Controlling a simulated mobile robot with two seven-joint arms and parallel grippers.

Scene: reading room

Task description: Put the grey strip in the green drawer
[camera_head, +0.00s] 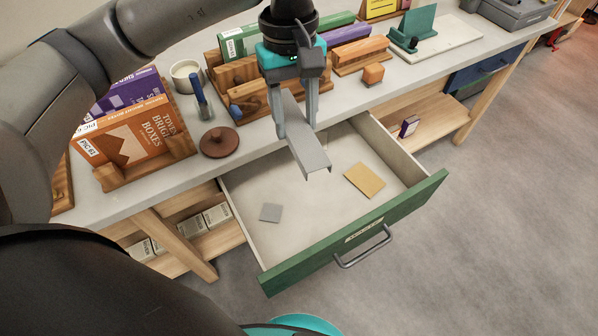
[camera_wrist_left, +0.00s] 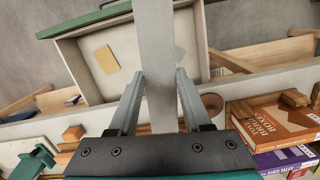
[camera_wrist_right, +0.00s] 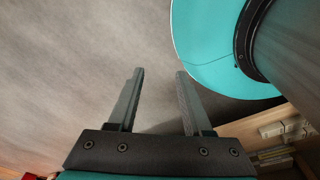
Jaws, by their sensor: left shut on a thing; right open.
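The grey strip (camera_head: 307,147) is a long, flat piece held in my left gripper (camera_head: 298,128), whose fingers are shut on it from both sides. The strip points out over the open green drawer (camera_head: 350,233), with its far end above the drawer's inside. It also shows in the left wrist view (camera_wrist_left: 157,60), running up between the fingers (camera_wrist_left: 160,90). The drawer is pulled out from the table and holds a yellow card (camera_head: 364,180) and a small grey square (camera_head: 270,212). My right gripper (camera_wrist_right: 158,85) is open and empty above the floor in the right wrist view.
On the table (camera_head: 185,182) stand an orange book (camera_head: 135,140) in a wooden holder, a brown round lid (camera_head: 219,142), a white cup (camera_head: 187,76) and wooden racks with books. A blue drawer (camera_head: 485,68) is closed at the right. The floor in front is clear.

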